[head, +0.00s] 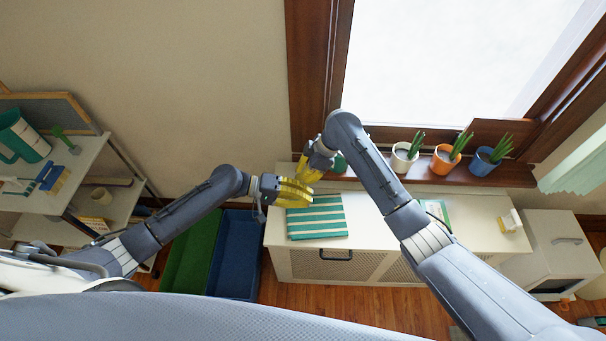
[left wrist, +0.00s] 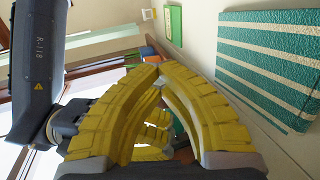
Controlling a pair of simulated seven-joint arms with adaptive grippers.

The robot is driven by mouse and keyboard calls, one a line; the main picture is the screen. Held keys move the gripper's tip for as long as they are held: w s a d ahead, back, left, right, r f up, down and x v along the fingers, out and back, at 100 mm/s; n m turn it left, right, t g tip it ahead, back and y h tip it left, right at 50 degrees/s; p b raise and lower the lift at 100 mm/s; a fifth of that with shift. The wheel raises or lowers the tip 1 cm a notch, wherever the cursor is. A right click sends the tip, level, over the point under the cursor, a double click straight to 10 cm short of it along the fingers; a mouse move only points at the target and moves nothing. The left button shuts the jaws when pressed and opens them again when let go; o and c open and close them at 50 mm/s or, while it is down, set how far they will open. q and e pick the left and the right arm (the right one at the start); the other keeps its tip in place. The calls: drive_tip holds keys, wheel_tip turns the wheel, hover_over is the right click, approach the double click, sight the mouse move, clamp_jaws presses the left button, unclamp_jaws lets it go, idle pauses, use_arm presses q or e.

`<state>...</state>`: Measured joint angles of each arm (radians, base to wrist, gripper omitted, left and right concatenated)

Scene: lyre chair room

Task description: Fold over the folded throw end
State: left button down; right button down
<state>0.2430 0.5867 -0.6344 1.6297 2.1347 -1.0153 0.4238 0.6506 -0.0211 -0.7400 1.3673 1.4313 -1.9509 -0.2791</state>
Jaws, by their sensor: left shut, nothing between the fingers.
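The throw (head: 318,218) is green with cream stripes and lies as a flat, folded rectangle on the left end of the white cabinet top. It also shows at the upper right in the left wrist view (left wrist: 275,60). My left gripper (head: 308,192) is at the throw's far left corner in the head view. Its yellow fingers (left wrist: 160,76) are shut and empty in the left wrist view, with the throw off to their side. My right gripper (head: 302,174) is just beyond the left one, near the window sill. Its fingers are partly hidden, so their opening is unclear.
The white cabinet (head: 375,268) has bare top to the right of the throw. White, orange (head: 444,160) and blue (head: 484,162) plant pots stand along the window sill. A green bin (head: 190,255) and a blue bin (head: 237,255) stand left of the cabinet.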

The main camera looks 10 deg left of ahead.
use_arm(q)
drive_tip(key=c, duration=1.6)
unclamp_jaws()
